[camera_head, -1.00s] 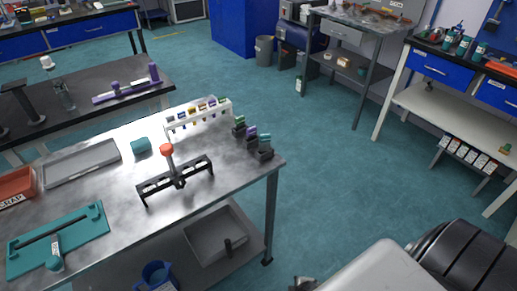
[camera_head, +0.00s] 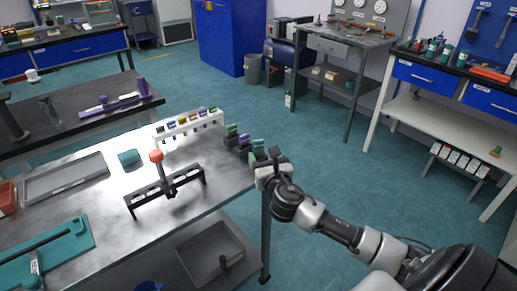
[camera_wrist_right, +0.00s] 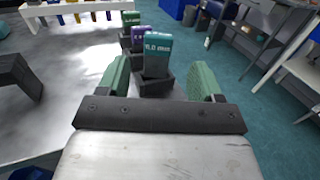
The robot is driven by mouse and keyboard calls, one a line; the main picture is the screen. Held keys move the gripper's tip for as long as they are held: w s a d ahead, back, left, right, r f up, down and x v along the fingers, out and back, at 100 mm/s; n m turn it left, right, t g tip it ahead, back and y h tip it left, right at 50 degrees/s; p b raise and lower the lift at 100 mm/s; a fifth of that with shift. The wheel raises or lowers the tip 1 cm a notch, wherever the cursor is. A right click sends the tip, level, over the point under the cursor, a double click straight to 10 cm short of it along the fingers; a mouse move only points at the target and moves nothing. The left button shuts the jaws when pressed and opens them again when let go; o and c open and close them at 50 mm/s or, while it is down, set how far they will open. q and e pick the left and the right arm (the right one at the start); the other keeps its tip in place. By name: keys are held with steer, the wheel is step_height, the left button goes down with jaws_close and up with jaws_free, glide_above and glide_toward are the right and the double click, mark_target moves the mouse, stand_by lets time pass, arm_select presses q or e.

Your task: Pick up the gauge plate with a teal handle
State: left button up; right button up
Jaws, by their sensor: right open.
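The gauge plate with a teal handle (camera_wrist_right: 158,50) stands upright in a dark holder (camera_wrist_right: 152,82) in the right wrist view, its label reading about 6.0 mm. In the head view its teal top (camera_head: 258,146) shows at the table's right corner, partly hidden by my gripper. My right gripper (camera_head: 264,164) is at that corner, open. In the right wrist view its green-padded fingers (camera_wrist_right: 160,78) lie left and right of the holder and plate, not closed on them. A purple-handled plate (camera_wrist_right: 138,38) and a green-handled plate (camera_wrist_right: 131,18) stand behind in the same row. My left gripper is out of view.
A black rack with a red-orange knob (camera_head: 156,156) stands on the metal table (camera_head: 120,240). A white rack (camera_head: 188,125) with several coloured pieces is behind it. A teal block (camera_head: 128,157), a grey tray (camera_head: 65,178) and a teal fixture (camera_head: 45,255) lie to the left.

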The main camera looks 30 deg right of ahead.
mark_target(259, 146)
steer(key=x, duration=0.7)
steer(key=shift+w, duration=0.35)
steer(key=shift+s, duration=0.1)
steer(key=shift+c, duration=0.3)
steer(key=c, duration=1.1)
steer(key=shift+o, duration=0.2)
